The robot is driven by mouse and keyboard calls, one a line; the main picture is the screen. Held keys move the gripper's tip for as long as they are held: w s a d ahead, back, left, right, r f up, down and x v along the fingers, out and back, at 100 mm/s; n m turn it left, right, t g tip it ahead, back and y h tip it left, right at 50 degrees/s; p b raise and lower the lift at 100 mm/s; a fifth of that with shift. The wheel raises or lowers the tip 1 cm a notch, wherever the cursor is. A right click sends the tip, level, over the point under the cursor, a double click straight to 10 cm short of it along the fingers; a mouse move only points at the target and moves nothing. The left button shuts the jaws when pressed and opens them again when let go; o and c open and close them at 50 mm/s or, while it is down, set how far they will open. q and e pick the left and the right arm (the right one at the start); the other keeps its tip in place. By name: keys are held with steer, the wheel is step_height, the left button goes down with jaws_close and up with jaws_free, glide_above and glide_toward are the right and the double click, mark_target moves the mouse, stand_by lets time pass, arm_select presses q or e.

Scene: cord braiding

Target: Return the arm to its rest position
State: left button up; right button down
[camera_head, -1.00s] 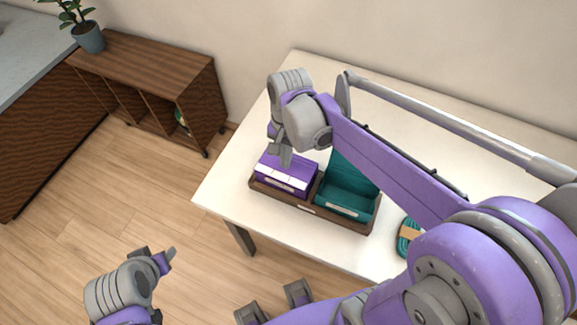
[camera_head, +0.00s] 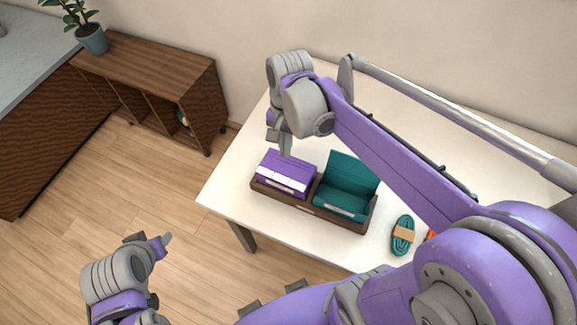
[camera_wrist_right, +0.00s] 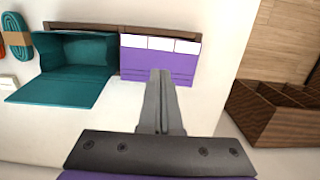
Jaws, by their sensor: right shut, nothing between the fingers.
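My right gripper (camera_head: 286,154) is shut and empty, pointing down just above the back of the purple box (camera_head: 284,175). In the right wrist view its fingers (camera_wrist_right: 160,76) are pressed together in front of the purple box (camera_wrist_right: 158,68). The fingers appear clear of the box, though the gap is hard to judge. The purple box is closed, with white panels on it. My left gripper (camera_head: 166,241) is at the lower left, over the floor and away from the table; its jaw opening is not clear.
A brown tray (camera_head: 307,209) on the white table (camera_head: 222,187) holds the purple box and an open teal box (camera_head: 346,187). A banded teal cord bundle (camera_head: 403,232) lies to its right, beside something orange (camera_head: 431,235). A wooden shelf (camera_head: 150,66) stands left of the table.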

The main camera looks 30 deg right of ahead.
arm_select(q)
steer(key=shift+w+r, duration=0.35)
steer(key=shift+r, duration=0.1)
arm_select(e)
steer(key=shift+w+r, duration=0.1)
steer(key=shift+r, duration=0.45)
arm_select(q)
steer(key=shift+s, duration=0.15)
arm_select(e)
steer(key=s+n+t, duration=0.1)
steer(key=s+n, duration=0.1)
steer(key=s+f+n+t, duration=0.1)
steer(key=s+n+t, duration=0.1)
steer(key=n, duration=0.1)
steer(key=s+f+n+t, duration=0.1)
steer(key=s+n+t, duration=0.1)
steer(key=shift+s+f+h, duration=0.2)
steer(key=shift+h, duration=0.2)
steer(key=n+t, duration=0.1)
steer(key=s+f+n, duration=0.1)
steer(key=shift+s+d+n+t, duration=0.1)
steer(key=shift+n+t, duration=0.3)
